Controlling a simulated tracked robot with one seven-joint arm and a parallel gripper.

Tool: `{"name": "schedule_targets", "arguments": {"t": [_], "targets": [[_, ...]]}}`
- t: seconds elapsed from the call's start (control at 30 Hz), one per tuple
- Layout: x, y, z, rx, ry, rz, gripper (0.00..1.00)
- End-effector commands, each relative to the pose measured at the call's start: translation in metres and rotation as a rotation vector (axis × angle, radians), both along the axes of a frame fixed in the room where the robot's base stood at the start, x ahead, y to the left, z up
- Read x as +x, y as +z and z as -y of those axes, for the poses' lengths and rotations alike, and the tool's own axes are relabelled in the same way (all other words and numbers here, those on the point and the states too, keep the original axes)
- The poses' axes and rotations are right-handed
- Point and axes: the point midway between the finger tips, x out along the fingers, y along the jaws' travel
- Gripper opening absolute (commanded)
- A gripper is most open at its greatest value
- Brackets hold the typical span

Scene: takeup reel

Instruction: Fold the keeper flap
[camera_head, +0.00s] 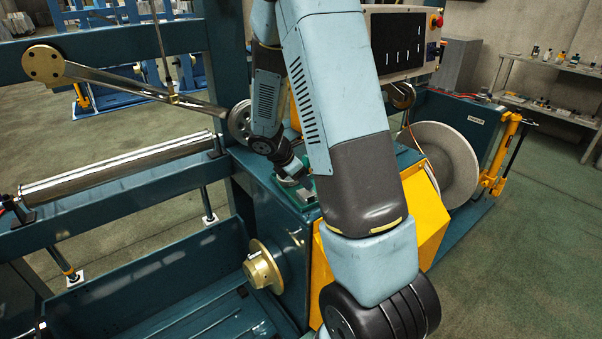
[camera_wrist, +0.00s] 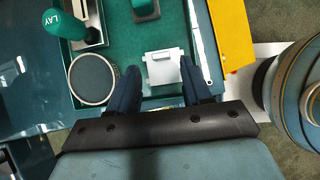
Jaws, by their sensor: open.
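A small white hinged-looking plate (camera_wrist: 163,68), which looks like the keeper flap, sits at the front of a green recessed deck (camera_wrist: 122,30) in the wrist view. I cannot tell its exact fold angle. My gripper (camera_wrist: 159,65) is open, with one dark blue finger on each side of the plate and nothing visibly held. Whether a finger touches it is unclear. In the head view my gripper (camera_head: 297,180) points down at the deck on top of the teal machine (camera_head: 285,215); the flap is not distinguishable there.
A green lever knob marked LAY (camera_wrist: 65,24), a round grey disc (camera_wrist: 92,79) and a green block (camera_wrist: 145,9) are close by on the deck. A yellow guard (camera_wrist: 233,32) stands right. The head view shows a large pale reel flange (camera_head: 447,165) and brass hub (camera_head: 262,268).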

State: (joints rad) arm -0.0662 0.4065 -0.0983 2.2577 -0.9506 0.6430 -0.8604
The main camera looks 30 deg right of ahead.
Motion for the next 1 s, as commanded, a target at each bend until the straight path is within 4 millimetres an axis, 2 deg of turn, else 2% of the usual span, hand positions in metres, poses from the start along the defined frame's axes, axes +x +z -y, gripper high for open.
{"name": "schedule_targets", "arguments": {"t": [0.27,1.0], "targets": [[0.001,-0.024,0.015,0.0,-0.002,-0.001,0.49],[-0.002,-0.027,0.018,0.0,-0.003,0.001,0.48]]}}
